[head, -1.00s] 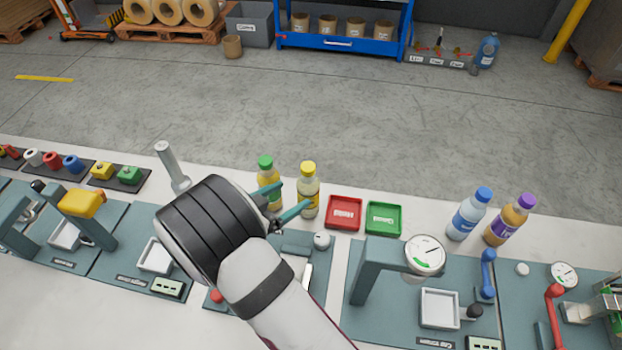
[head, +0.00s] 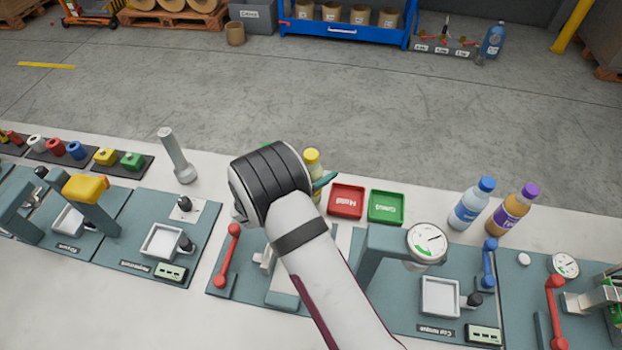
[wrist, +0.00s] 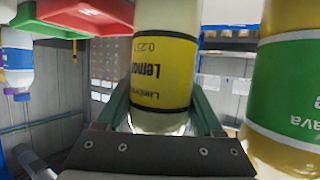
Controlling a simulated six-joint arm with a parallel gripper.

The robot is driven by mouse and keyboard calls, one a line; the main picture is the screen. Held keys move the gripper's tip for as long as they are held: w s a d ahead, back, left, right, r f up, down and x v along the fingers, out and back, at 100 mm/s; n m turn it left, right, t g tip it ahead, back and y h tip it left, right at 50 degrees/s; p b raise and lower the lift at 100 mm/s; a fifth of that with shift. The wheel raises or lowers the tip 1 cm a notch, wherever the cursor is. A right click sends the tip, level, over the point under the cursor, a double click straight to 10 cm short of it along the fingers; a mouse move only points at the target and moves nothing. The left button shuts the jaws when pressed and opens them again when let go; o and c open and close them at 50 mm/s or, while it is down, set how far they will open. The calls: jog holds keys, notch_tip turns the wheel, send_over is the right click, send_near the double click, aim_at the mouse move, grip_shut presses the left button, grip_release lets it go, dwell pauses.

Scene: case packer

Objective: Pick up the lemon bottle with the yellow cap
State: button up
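The lemon bottle (wrist: 163,75) has a yellow label and appears upside down in the wrist view. Its yellow cap (head: 312,157) shows in the head view, with most of its body hidden behind my wrist. My gripper (wrist: 163,100) has its two teal fingers on either side of the lemon bottle, low on the label. The fingers look spread around it; contact is not clear. In the head view one finger (head: 326,180) sticks out to the right of the bottle.
A guava bottle (wrist: 292,85) with a green label stands close beside the lemon bottle. A red tray (head: 347,201) and a green tray (head: 386,206) lie just right. Blue-capped (head: 470,204) and purple-capped (head: 511,211) bottles stand further right. A grey upright cylinder (head: 177,157) stands left.

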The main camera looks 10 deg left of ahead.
grip_shut()
